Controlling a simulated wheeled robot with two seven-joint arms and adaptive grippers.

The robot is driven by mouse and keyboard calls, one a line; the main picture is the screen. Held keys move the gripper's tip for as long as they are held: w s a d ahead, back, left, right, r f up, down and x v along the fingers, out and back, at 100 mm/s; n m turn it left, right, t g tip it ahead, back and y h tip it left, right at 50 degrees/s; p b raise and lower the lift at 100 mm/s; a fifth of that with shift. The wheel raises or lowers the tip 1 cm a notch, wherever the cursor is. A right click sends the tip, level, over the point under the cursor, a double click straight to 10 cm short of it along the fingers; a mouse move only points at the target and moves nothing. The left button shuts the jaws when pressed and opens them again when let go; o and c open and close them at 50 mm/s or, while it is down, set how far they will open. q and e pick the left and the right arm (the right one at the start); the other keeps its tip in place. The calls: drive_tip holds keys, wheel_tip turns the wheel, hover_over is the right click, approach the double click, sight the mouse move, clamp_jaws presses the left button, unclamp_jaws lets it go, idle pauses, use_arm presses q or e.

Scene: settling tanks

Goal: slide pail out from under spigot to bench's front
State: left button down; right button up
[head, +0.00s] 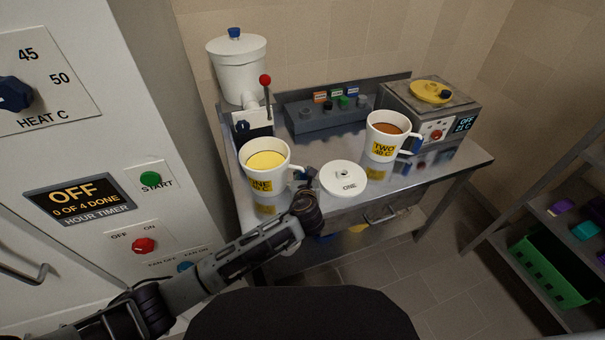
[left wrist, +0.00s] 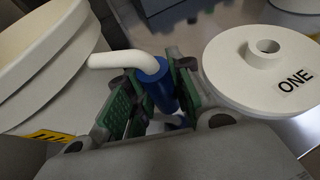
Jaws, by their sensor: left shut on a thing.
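The white pail (head: 262,178) marked ONE holds yellow liquid and stands upright at the left of the metal bench (head: 310,200). It is just in front of the white tank (head: 237,70) with its red-knobbed lever (head: 266,85); the spigot outlet itself cannot be made out. My left gripper (head: 307,180) is at the pail's right side. In the left wrist view, its green-padded fingers (left wrist: 155,100) are shut on the blue grip of the pail's white handle (left wrist: 125,60). My right gripper is not in view.
A white lid (head: 343,178) marked ONE lies close right of my left gripper. A second pail (head: 387,137), marked TWO, holds brown liquid farther right. A grey switch box (head: 325,115) and a heater unit (head: 432,107) stand at the back. A cabinet stands at left.

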use_arm(q)
drive_tip(key=shift+s+d+p, duration=0.2)
drive_tip(key=shift+s+p, duration=0.15)
drive_tip(key=shift+s, duration=0.2)
drive_tip(key=shift+s+d+p, duration=0.15)
drive_tip(key=shift+s+p, duration=0.2)
drive_tip(key=shift+s, duration=0.15)
drive_tip(key=shift+s+d+p, duration=0.15)
drive_tip(key=shift+s+p, duration=0.15)
drive_tip(key=shift+s, duration=0.2)
drive_tip(key=shift+s+d+p, duration=0.2)
drive_tip(key=shift+s+p, duration=0.2)
drive_tip(key=shift+s, duration=0.15)
drive_tip(key=shift+s+d+p, duration=0.2)
drive_tip(key=shift+s+p, duration=0.2)
drive_tip(key=shift+s, duration=0.3)
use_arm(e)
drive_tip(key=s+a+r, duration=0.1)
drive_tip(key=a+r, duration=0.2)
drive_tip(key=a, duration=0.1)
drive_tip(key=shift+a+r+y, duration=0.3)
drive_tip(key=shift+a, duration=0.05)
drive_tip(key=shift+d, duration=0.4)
use_arm(q)
drive_tip(key=shift+p, duration=0.55)
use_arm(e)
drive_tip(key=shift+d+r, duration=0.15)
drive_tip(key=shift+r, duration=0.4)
